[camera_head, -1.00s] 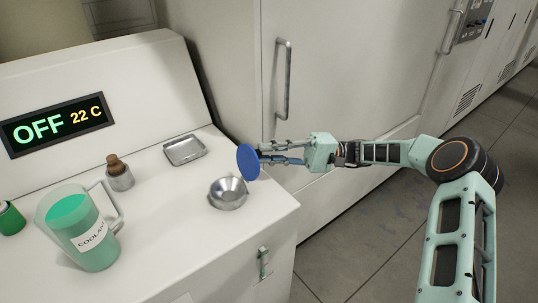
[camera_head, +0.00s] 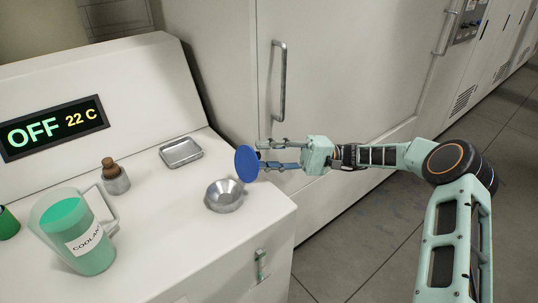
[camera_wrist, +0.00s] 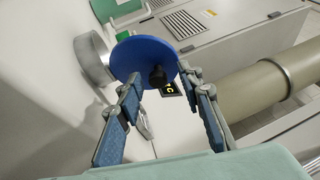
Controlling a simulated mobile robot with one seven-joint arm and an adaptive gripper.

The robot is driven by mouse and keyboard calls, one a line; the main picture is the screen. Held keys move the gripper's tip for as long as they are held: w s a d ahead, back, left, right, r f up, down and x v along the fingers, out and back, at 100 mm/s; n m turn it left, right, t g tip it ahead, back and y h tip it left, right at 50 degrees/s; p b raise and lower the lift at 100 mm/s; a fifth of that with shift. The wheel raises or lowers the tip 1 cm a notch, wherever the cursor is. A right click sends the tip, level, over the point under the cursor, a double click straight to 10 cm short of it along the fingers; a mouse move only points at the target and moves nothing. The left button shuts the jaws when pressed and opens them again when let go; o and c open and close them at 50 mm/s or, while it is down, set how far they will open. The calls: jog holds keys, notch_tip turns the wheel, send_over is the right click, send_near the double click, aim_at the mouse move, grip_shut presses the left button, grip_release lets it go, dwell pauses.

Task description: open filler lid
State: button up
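The filler lid is a blue disc (camera_head: 246,163) standing on edge, tilted up beside the metal filler funnel (camera_head: 224,196), whose mouth is uncovered. The wrist view shows the lid (camera_wrist: 145,57) with a black knob (camera_wrist: 157,77) facing me. My gripper (camera_head: 262,155) is just right of the lid. Its two fingers are spread around the knob, with a visible gap on each side in the wrist view (camera_wrist: 162,84). The gripper looks open and holds nothing. The lid's hinge is hidden.
A coolant jug (camera_head: 80,232), a small metal cup with a brown stopper (camera_head: 115,180) and a shallow metal tray (camera_head: 181,152) are on the white machine top. A display (camera_head: 55,128) reads OFF 22 C. A tall cabinet with a handle (camera_head: 279,80) stands behind my gripper.

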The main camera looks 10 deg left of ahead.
jog(key=v, duration=1.2)
